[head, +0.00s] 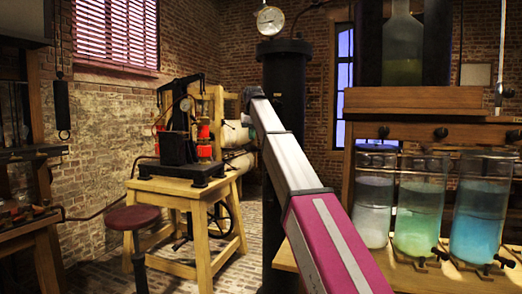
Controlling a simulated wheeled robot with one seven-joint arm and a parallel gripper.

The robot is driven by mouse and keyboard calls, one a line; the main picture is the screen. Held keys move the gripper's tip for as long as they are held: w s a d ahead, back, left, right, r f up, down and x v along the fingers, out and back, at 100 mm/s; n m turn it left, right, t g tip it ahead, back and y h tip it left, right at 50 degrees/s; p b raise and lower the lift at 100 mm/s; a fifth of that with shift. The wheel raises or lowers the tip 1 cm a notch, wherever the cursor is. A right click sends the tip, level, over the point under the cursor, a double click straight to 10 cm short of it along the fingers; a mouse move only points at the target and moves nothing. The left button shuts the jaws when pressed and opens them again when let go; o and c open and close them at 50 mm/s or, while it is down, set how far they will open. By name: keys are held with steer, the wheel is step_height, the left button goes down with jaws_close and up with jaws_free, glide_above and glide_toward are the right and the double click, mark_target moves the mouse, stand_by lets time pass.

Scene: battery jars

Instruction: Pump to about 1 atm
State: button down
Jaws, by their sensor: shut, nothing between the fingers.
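A dark apparatus with an upright column and a lever-like top (188,85), possibly the pump, stands on a wooden table (190,187) left of centre. A small round gauge (185,104) is fixed to it; its reading is too small to make out. A larger round white-faced gauge (270,20) sits on top of a tall black cylinder (287,75); its needle cannot be read clearly. My arm reaches up from the lower right in front of the cylinder.
A red-topped stool (133,217) stands left of the table. On the right, jars of white, green (419,217) and blue liquid (478,220) stand below a wooden shelf (420,130) holding a glass bottle (402,50). The brick floor between stool and left bench is open.

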stand_by(2.3)
step_height(320, 180, down, 15)
step_height(320, 180, up, 15)
steer(key=shift+r, duration=0.1)
stand_by(1.1)
stand_by(0.4)
